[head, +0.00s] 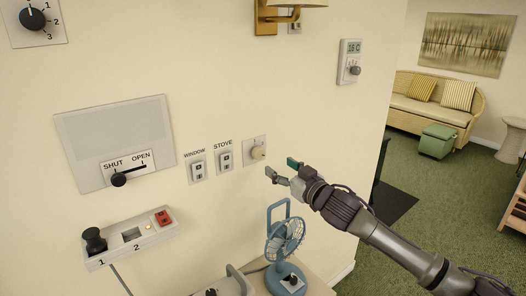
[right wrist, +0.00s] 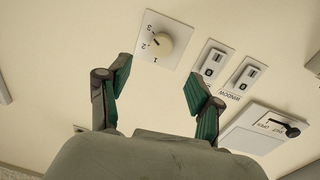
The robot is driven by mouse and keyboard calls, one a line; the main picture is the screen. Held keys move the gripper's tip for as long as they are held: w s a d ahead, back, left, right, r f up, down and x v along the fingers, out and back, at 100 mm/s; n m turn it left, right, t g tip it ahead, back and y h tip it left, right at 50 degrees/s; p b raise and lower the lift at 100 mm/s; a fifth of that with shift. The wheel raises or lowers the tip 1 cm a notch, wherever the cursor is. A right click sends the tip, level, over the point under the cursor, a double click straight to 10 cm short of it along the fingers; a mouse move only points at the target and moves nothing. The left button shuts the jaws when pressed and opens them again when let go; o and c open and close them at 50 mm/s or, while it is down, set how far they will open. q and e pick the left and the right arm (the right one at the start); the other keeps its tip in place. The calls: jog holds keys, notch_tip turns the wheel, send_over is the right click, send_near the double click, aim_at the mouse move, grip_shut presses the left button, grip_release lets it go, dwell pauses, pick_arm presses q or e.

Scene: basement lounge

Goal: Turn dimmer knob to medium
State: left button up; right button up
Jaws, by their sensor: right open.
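A round cream knob (head: 258,152) on a square white plate sits on the wall just right of the stove switch. The right wrist view also shows this knob (right wrist: 158,45), with 1, 2 and 3 printed beside it; its exact setting is too small to read surely. My right gripper (head: 281,167) is open and empty, to the right of and a little below the knob in the head view. In the right wrist view its green-padded fingers (right wrist: 158,72) are spread, with the knob above and between the tips, apart from them. My left gripper is not in view.
Stove (head: 225,160) and window (head: 198,170) switches are left of the knob. A shut/open lever panel (head: 80,130), a black knob plate (head: 50,35) and a thermostat (head: 349,48) are also on the wall. A blue fan (head: 285,240) stands below my right gripper.

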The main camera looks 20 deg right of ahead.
aim_at(260, 154)
jog(key=p+x, duration=0.1)
jog(key=x, duration=0.6)
jog(key=shift+a+p, duration=0.15)
jog(key=shift+p, duration=0.15)
jog(key=shift+w, duration=0.4)
jog(key=shift+w+a+f, duration=0.1)
jog(key=shift+w+a, duration=0.05)
jog(key=shift+w, duration=0.3)
jog(key=shift+w+a, duration=0.1)
jog(key=shift+w, duration=0.05)
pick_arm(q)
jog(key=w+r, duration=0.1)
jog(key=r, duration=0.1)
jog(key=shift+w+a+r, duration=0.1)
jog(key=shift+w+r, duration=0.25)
pick_arm(e)
jog(key=shift+c, duration=0.2)
jog(key=c, duration=1.1)
